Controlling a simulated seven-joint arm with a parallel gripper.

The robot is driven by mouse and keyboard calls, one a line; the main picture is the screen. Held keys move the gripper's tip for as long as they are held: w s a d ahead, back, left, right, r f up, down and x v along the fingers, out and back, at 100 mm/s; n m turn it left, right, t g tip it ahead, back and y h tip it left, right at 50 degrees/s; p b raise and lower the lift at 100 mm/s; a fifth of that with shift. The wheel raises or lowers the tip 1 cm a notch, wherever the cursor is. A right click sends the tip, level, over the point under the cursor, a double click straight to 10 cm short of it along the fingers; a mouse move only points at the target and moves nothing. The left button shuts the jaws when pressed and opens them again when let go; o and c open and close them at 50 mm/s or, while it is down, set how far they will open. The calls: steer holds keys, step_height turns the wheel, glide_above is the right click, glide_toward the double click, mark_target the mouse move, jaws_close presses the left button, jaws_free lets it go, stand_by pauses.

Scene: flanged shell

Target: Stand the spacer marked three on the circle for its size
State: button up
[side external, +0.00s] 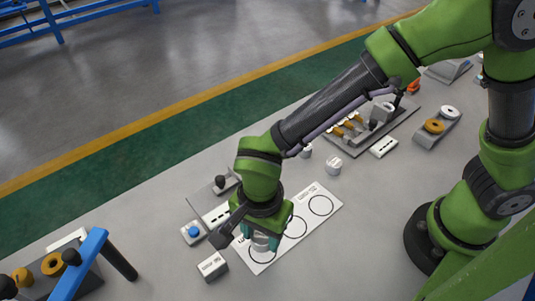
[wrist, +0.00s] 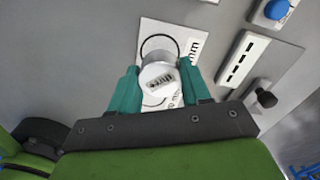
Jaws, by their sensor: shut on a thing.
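My gripper (side external: 265,238) is shut on a pale round spacer (side external: 262,243), low over the white card (side external: 310,209) near its lower-left end. In the wrist view the teal fingers of my gripper (wrist: 162,88) hold the spacer (wrist: 158,75) from both sides. Dark lettering on its top looks like "three". The card (wrist: 150,27) has a row of black circles; one circle shows clear beyond the spacer, another is partly hidden under it. Whether the spacer's base touches the card is hidden.
Two other pale cylinders, one (side external: 333,165) nearer and one (side external: 305,151) farther, stand beyond the card. A blue button box (side external: 193,232) and a small white labelled block (side external: 212,266) stand left of my gripper. A slotted white plate (wrist: 242,59) lies right of the card.

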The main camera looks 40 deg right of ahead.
mark_target(262, 243)
steer(key=shift+f, duration=1.7)
steer(key=shift+f, duration=0.2)
steer(key=o, duration=1.2)
